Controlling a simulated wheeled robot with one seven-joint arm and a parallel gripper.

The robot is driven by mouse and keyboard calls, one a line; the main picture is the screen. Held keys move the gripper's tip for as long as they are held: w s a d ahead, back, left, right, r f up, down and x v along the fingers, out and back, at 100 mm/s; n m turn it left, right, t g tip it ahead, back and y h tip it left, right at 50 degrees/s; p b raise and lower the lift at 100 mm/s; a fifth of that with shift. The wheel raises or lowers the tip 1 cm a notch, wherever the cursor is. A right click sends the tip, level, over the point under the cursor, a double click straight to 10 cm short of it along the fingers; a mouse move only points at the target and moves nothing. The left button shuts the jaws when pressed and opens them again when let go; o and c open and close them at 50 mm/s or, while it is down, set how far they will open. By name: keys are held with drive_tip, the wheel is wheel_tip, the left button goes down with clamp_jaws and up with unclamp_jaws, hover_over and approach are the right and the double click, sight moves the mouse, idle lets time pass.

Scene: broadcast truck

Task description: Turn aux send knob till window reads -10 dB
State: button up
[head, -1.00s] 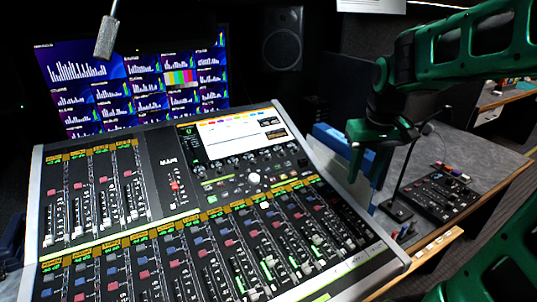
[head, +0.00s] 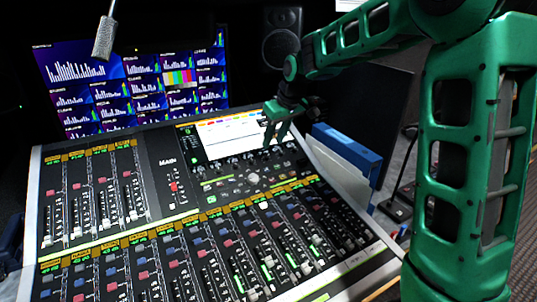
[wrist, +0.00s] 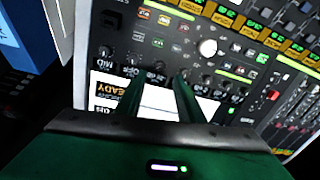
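The mixing console (head: 150,180) fills the lower left of the head view. A row of small dark knobs (head: 232,160) runs under its lit screen (head: 225,137). The knob row (wrist: 158,66) also shows in the wrist view, with small lit windows beside the knobs; their text is too small to read surely. I cannot tell which knob is the aux send, nor see a dB reading for it. My gripper (head: 276,143) hangs over the screen's right part, above the knob row. In the wrist view my gripper (wrist: 157,78) has its fingers apart with nothing between them.
A larger pale knob (wrist: 208,47) sits beyond the row. Faders (head: 265,265) cover the console's front. A blue binder (head: 345,146) stands close at the console's right side. A microphone (head: 104,37) hangs at upper left, before the monitor wall (head: 65,70).

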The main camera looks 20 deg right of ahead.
sight(268, 156)
drive_tip(key=x, duration=0.7)
drive_tip(key=shift+f, duration=0.2)
clamp_jaws()
